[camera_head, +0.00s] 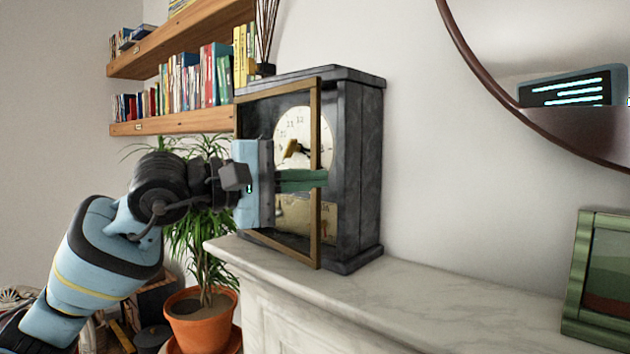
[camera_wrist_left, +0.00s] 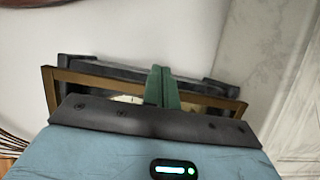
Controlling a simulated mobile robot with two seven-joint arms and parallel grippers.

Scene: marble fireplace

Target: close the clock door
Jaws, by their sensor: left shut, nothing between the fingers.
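The dark clock (camera_head: 360,170) stands on the marble mantel, with a pale round dial (camera_head: 308,130) inside. Its brass-framed door (camera_head: 316,230) stands partly open, swung out from the body. My left gripper (camera_head: 322,178) is shut and empty, its green fingers across the front of the door, near the frame's right upright. I cannot tell whether the fingertips touch it. In the left wrist view the shut green fingers (camera_wrist_left: 162,86) reach over the brass door frame (camera_wrist_left: 82,80), with the dark clock body (camera_wrist_left: 210,87) behind. My right gripper is in neither view.
The marble mantel (camera_head: 440,298) is clear right of the clock, up to a green picture frame (camera_head: 578,270). A round mirror (camera_head: 500,105) hangs above. Wooden bookshelves (camera_head: 170,125) and a potted plant (camera_head: 200,310) are at left, near my left arm.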

